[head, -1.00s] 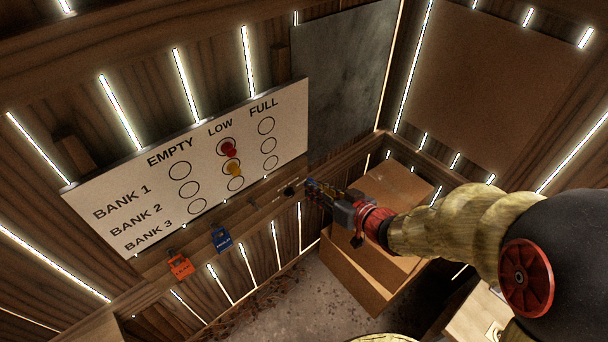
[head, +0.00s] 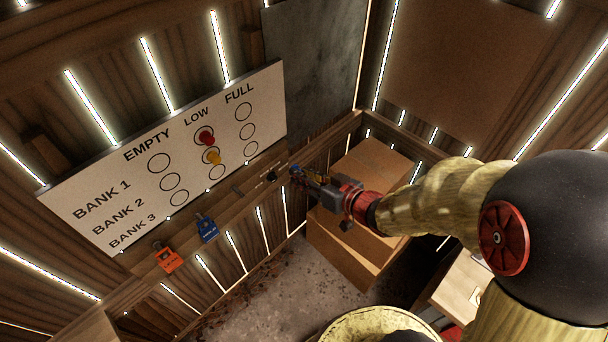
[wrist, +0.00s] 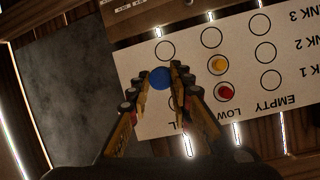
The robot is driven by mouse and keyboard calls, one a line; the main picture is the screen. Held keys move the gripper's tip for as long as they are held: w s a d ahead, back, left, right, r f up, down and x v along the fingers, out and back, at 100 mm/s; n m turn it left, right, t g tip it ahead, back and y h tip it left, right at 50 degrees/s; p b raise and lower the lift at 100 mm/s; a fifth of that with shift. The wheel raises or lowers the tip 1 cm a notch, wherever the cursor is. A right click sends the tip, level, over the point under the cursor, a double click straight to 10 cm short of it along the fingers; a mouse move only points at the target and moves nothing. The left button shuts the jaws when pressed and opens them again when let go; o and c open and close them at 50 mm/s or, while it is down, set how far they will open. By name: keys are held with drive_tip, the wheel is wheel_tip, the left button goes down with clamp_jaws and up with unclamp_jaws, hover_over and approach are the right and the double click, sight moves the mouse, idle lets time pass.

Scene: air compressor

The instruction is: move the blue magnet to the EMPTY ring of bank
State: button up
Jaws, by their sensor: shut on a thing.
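The blue magnet (wrist: 160,78) is a round blue piece held between the fingertips of my gripper (wrist: 159,86). In the head view the gripper (head: 303,178) is just right of the board's lower right corner, with the blue magnet (head: 295,168) at its tip. The white board (head: 110,190) has rows BANK 1, BANK 2 and BANK 3 and columns EMPTY, LOW and FULL. A red magnet (head: 206,137) sits at BANK 1 LOW and a yellow magnet (head: 213,157) at BANK 2 LOW. The EMPTY rings (head: 159,163) hold no magnet. The fingers partly hide the FULL column in the wrist view.
A wooden ledge (head: 190,222) runs below the board, with a blue padlock-like tag (head: 207,229), an orange one (head: 168,257) and a small dark piece (head: 271,175). Cardboard boxes (head: 345,250) stand below my arm. A grey panel (head: 315,60) is right of the board.

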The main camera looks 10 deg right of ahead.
drive_tip(key=s+a+f+b, duration=0.3)
drive_tip(key=s+a+b, duration=0.2)
drive_tip(key=a, duration=0.6)
drive_tip(key=s+a+f+b, duration=0.4)
drive_tip(key=s+a+b, duration=0.1)
drive_tip(key=s+a, duration=0.5)
drive_tip(key=shift+a, duration=0.6)
idle(2.5)
drive_tip(key=w+a+b, duration=0.5)
drive_tip(key=w+a, duration=0.5)
drive_tip(key=w, duration=0.5)
drive_tip(key=shift+w+a, duration=0.2)
drive_tip(key=shift+a, duration=0.05)
idle(2.1)
